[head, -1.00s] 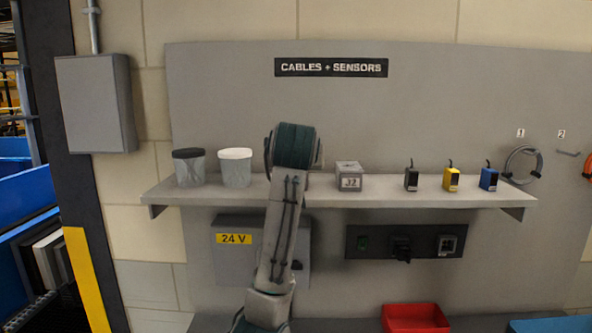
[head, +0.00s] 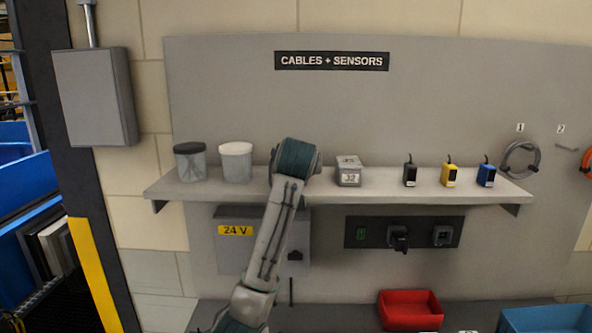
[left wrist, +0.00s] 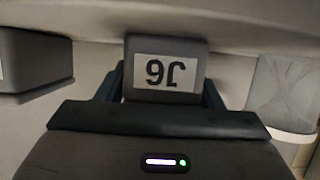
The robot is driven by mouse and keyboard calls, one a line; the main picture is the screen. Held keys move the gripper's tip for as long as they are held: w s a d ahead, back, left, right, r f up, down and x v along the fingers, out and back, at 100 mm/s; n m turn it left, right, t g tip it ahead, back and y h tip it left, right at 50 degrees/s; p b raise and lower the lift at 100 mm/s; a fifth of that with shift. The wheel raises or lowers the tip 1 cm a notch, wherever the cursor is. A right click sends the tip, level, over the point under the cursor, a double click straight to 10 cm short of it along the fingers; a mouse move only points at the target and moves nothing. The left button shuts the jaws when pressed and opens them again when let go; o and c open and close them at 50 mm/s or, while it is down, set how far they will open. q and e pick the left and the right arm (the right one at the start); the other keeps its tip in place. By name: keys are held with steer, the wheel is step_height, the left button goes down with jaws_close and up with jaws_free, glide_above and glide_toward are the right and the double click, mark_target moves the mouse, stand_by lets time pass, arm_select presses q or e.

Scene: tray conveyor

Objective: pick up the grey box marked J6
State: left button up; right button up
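The grey box marked J6 (left wrist: 166,66) shows upside down in the left wrist view, its white label facing the camera. My left gripper (left wrist: 163,82) has one dark finger on each side of this box. I see no clear gap, but whether the fingers press on it cannot be told. In the head view my left arm's wrist (head: 296,160) is in front of the shelf and hides the J6 box and the fingers. My right gripper is in neither view.
On the shelf (head: 400,195), another grey box (head: 349,178) marked J7 stands just right of my wrist. A white-lidded jar (head: 236,166) and a dark-lidded jar (head: 191,165) stand to the left. Black, yellow and blue sensors (head: 449,176) stand farther right. A red bin (head: 408,318) is below.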

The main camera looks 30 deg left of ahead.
arm_select(q)
steer(key=c, duration=0.6)
steer(key=shift+c, duration=0.2)
steer(key=shift+r, duration=0.15)
